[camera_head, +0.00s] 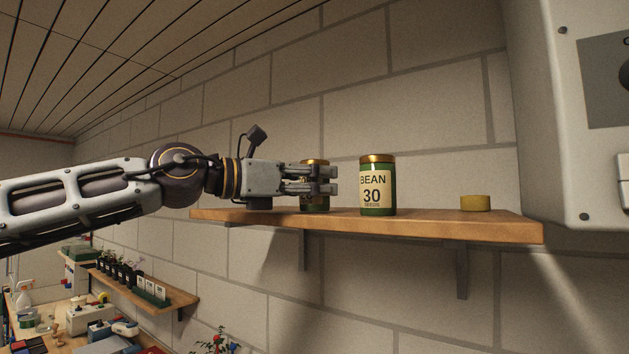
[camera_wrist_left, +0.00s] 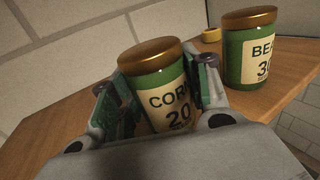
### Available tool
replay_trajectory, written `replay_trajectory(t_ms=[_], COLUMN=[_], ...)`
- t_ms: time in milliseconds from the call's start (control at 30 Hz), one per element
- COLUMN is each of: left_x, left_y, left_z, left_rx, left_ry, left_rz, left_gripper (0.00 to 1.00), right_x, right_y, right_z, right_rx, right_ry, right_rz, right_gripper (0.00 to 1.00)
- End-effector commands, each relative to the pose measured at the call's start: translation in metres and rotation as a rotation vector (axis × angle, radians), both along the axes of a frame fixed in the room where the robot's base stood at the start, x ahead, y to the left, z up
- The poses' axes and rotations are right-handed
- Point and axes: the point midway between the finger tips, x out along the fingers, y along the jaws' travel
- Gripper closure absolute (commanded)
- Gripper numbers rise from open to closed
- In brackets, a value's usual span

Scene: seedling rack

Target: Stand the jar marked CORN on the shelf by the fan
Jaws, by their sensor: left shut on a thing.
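The CORN jar (camera_wrist_left: 162,93) is green with a gold lid and a cream label reading CORN 20. My left gripper (camera_head: 322,181) is shut on it, with a finger on each side, as the left wrist view (camera_wrist_left: 152,92) shows. In the head view the jar (camera_head: 314,207) is mostly hidden behind the fingers, and its base appears at or very near the top of the wooden shelf (camera_head: 437,226). I cannot tell whether it bears on the wood. No fan is clearly recognisable. My right gripper is not in view.
A BEAN 30 jar (camera_head: 377,186) stands upright on the shelf just right of my left gripper. A small yellow round object (camera_head: 475,203) lies farther right. A large pale cabinet (camera_head: 570,120) borders the right end. A lower shelf (camera_head: 140,290) and cluttered bench stand lower left.

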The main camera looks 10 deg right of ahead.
Motion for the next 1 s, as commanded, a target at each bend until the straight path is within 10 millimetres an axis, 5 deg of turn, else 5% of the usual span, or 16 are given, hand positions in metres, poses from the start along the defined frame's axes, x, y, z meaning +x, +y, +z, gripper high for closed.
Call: replay_trajectory(t_ms=[467,500,633,1000], left_x=[0.0001,0.0001,0.0001,0.0], left_y=[0.0001,0.0,0.0,0.0], left_z=[-0.0044,-0.0044,-0.0039,-0.0034], left_rx=[0.0,0.0,0.0,0.001], left_ry=[0.0,0.0,0.0,0.0], left_rz=[0.0,0.0,0.0,0.0], left_gripper=[0.79,0.49,0.32,0.31], right_x=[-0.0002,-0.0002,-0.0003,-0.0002], right_y=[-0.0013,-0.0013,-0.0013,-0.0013], right_z=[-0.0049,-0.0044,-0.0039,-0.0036], right_rx=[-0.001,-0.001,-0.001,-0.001], right_ry=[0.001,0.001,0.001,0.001], right_rz=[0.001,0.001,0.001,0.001], right_gripper=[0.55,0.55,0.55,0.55])
